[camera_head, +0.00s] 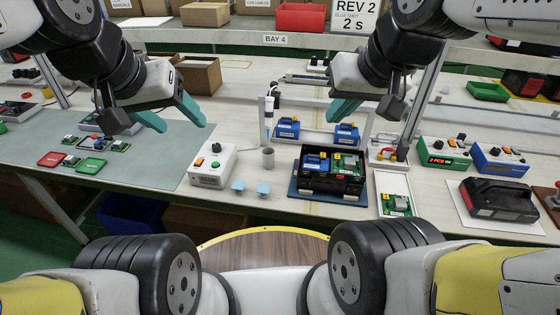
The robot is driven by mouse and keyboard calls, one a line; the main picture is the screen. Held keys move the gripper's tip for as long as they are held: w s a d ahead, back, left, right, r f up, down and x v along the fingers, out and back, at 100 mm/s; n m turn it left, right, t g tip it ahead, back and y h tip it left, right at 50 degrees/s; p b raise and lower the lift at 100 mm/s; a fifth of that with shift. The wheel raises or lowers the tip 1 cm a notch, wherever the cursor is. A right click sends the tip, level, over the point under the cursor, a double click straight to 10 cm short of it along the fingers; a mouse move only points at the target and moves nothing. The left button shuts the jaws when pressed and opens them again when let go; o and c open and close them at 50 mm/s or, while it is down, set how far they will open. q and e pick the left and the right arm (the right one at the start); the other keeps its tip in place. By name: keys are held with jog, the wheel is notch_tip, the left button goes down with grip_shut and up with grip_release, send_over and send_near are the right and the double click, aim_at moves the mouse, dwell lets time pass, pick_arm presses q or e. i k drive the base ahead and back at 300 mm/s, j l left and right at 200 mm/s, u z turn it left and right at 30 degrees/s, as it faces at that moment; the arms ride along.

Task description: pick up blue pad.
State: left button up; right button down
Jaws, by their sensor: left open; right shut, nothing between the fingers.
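Two small light blue pads stand near the front edge of the workbench, a left pad (237,186) and a right pad (263,189). They are side by side with a small gap. My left gripper (183,127) is up and to the left of the pads, with its teal fingers spread apart and nothing between them. My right gripper (334,119) is up and to the right of the pads. Its teal fingers are together and hold nothing. Neither gripper touches a pad.
A black crate (331,174) with blue and green modules is to the right. A white frame (316,106) stands behind. Bare bench surrounds the pads.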

aim_at(262, 188)
jog(key=l+u, duration=0.35)
jog(key=l, duration=0.15)
jog(key=k+l+u, duration=0.1)
jog(key=l+u, duration=0.25)
jog(key=l, duration=0.1)
